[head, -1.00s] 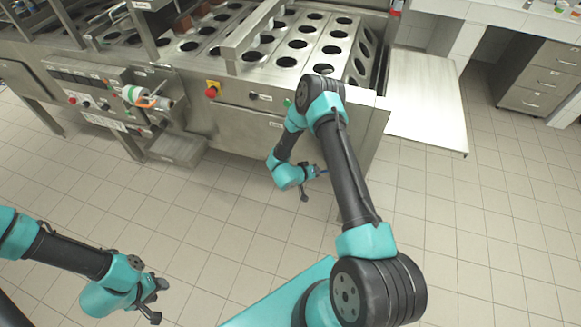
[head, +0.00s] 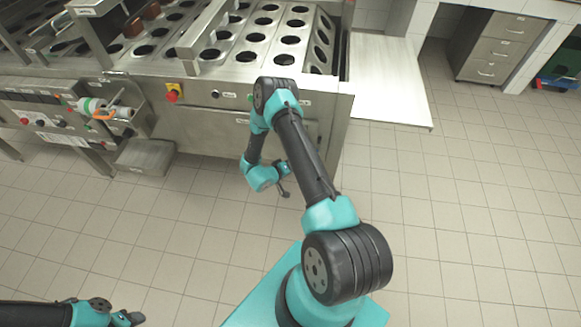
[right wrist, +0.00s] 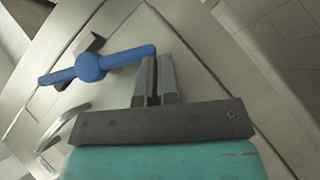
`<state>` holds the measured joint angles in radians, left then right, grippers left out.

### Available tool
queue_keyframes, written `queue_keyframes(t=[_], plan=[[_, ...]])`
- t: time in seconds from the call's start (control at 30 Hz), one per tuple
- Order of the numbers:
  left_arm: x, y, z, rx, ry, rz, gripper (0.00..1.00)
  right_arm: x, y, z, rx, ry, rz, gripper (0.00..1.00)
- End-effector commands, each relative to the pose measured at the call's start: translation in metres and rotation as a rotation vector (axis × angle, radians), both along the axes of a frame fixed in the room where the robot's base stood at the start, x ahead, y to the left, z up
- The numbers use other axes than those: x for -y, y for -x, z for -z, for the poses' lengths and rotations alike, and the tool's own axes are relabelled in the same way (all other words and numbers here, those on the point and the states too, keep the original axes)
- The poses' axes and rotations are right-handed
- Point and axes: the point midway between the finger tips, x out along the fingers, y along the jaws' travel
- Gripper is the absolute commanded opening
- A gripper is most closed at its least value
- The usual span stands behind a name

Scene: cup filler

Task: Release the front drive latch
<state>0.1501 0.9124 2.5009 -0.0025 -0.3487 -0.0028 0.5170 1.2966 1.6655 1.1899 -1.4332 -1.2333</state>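A blue bar handle with a round hub (right wrist: 90,67) sits in front of a grey metal panel in the right wrist view; I take it to be the latch. My right gripper (right wrist: 157,60) has its fingers close together with a narrow gap. The handle's right end is right by the fingertips; I cannot tell whether they touch, and nothing is clearly gripped. In the head view my right gripper (head: 284,181) is low in front of the machine's right end, where the handle is hardly visible. My left gripper (head: 132,319) is at the bottom edge, its fingers unclear.
The steel cup filler (head: 225,125) with its perforated top stands ahead. A red and yellow switch (head: 173,94) is on its front. A curved metal handle (right wrist: 62,128) is on the panel below the blue handle. Tiled floor (head: 440,230) is free to the right.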

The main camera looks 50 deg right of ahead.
Motion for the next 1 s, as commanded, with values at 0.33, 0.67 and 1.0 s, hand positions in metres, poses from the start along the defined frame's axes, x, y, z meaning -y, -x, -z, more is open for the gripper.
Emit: queue_keyframes(t=[0.33, 0.67, 1.0], plan=[[0.000, 0.000, 0.000, 0.000, 0.000, 0.000, 0.43, -0.002, -0.005, -0.004, 0.001, 0.000, 0.004, 0.00], [0.000, 0.000, 0.000, 0.000, 0.000, 0.000, 0.43, -0.033, -0.028, -0.027, 0.000, 0.000, 0.008, 0.00], [0.000, 0.000, 0.000, 0.000, 0.000, 0.000, 0.43, -0.090, -0.038, -0.049, 0.001, 0.000, 0.009, 0.00]])
